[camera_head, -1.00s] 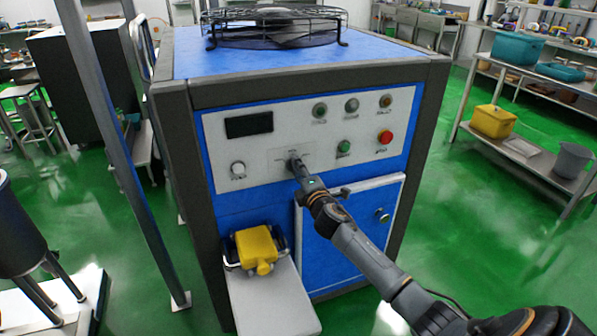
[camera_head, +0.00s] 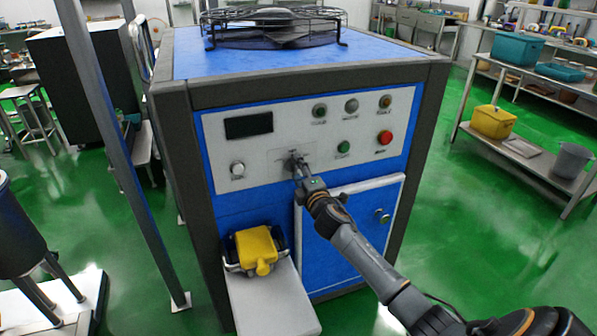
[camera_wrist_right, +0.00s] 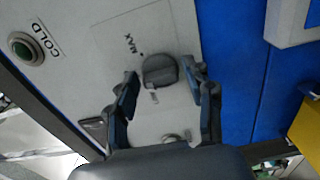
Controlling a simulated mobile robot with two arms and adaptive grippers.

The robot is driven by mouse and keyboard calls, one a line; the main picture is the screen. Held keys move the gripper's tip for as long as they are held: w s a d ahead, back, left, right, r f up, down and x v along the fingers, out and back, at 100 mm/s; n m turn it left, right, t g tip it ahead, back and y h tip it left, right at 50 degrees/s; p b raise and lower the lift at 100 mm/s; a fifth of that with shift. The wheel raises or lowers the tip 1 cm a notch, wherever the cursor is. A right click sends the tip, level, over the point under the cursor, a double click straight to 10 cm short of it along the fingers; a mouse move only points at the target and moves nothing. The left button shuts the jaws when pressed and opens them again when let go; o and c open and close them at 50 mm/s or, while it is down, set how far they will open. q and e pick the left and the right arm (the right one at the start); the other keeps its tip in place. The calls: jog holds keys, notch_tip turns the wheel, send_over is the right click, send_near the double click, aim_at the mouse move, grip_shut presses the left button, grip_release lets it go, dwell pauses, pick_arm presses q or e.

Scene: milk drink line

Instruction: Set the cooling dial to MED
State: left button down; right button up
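The cooling dial (camera_wrist_right: 158,70) is a dark round knob on the white control panel (camera_head: 225,165) of the blue machine. My right gripper (camera_wrist_right: 160,76) is open, with one fingertip on each side of the dial. A gap shows at the left finger; the right finger is close to the dial, and contact is unclear. In the head view my right gripper (camera_head: 299,165) partly hides the dial. My left gripper is not in view.
A COLD-labelled green light (camera_wrist_right: 25,48) shows in the wrist view. Below are a blue door (camera_head: 345,245) and a yellow item (camera_head: 256,248).

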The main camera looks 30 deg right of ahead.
dwell(0.3)
jog(key=v, duration=1.2)
